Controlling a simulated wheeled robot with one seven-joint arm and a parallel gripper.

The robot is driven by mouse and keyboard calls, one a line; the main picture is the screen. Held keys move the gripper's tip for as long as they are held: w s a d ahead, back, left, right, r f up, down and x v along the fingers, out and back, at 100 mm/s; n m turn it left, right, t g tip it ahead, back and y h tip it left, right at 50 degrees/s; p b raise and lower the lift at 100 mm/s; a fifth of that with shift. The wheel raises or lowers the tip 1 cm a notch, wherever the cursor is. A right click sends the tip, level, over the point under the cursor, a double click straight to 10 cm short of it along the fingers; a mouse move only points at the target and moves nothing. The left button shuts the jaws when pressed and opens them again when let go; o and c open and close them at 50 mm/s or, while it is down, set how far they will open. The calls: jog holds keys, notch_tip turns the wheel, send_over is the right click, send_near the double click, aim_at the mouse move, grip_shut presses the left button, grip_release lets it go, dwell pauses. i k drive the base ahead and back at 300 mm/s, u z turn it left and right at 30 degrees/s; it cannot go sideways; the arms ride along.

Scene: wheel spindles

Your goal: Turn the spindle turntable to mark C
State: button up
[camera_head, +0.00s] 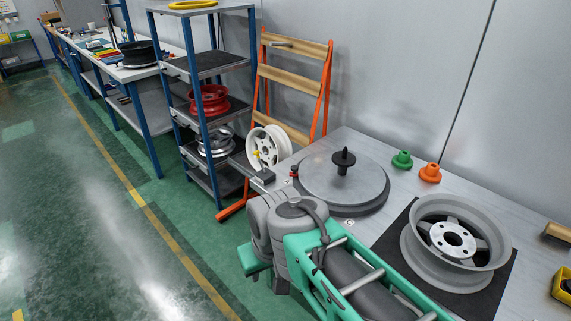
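The spindle turntable (319,182) is a round grey disc on the bench, left of centre on the benchtop. A black spindle (344,162) with a pointed tip stands upright on it. A small pale label (349,222) lies at the disc's front edge; its letter looks like C but is too small to be sure. A small red-topped piece (294,171) sits at the disc's left edge. My grey and teal arm crosses the lower middle, in front of the bench. My gripper cannot be made out in this view.
A grey wheel rim (422,262) lies on a black mat (502,279) right of the turntable. Green (402,160) and orange (430,173) cones stand behind. An orange rack (325,88) with a white wheel and a blue-post shelf (207,121) stand left. The green floor is clear.

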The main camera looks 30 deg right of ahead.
aim_at(344, 177)
jog(key=u, duration=0.3)
jog(key=i, duration=1)
jog(key=z, duration=0.35)
